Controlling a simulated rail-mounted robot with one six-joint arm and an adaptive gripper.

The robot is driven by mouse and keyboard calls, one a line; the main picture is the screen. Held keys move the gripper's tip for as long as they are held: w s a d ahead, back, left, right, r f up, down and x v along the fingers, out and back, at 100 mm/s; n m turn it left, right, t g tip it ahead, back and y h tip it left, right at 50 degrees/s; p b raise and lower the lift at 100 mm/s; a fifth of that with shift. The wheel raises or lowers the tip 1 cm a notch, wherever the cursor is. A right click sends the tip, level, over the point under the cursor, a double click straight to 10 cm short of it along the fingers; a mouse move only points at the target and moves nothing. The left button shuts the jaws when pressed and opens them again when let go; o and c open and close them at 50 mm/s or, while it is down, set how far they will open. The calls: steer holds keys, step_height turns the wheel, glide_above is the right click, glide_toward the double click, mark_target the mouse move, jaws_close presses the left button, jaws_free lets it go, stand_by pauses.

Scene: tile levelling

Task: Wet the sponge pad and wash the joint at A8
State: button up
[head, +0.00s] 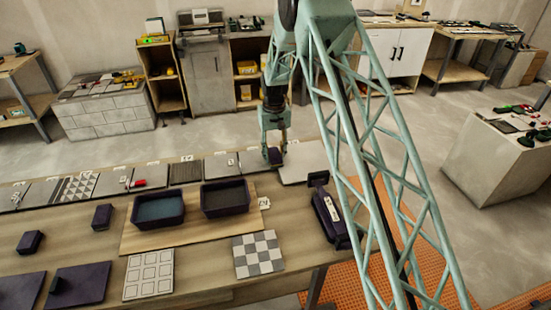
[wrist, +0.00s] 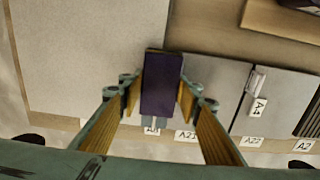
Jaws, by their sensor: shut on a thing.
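My gripper (head: 275,146) is over the back row of tiles, towards its right end. It is shut on a dark purple block, the sponge pad (head: 274,157), which also fills the space between my fingers in the wrist view (wrist: 161,85). The pad is over or on the tile row, beside a large pale tile (wrist: 85,60); I cannot tell whether it touches. A label below the pad (wrist: 152,130) is partly hidden and I cannot read it as A8. The joint beneath the pad is hidden. A basin with bluish water (head: 158,209) stands on the bench.
A second dark basin (head: 225,198) stands right of the water basin, both on a wooden board (head: 190,237). A purple tool (head: 328,215) lies at the bench's right end. Small dark blocks (head: 102,215) and a checkered tile (head: 258,254) lie in front. A small clip (wrist: 257,80) stands up between neighbouring tiles.

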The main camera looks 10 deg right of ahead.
steer(key=shift+w+p, duration=0.6)
steer(key=shift+w, duration=3.9)
steer(key=shift+w+f, duration=0.1)
steer(key=shift+w, duration=0.2)
steer(key=shift+w+r, duration=0.15)
steer(key=shift+r, duration=0.15)
step_height(320, 180, up, 8)
steer(key=p, duration=0.2)
steer(key=shift+f+p, duration=0.15)
steer(key=shift+p, duration=0.25)
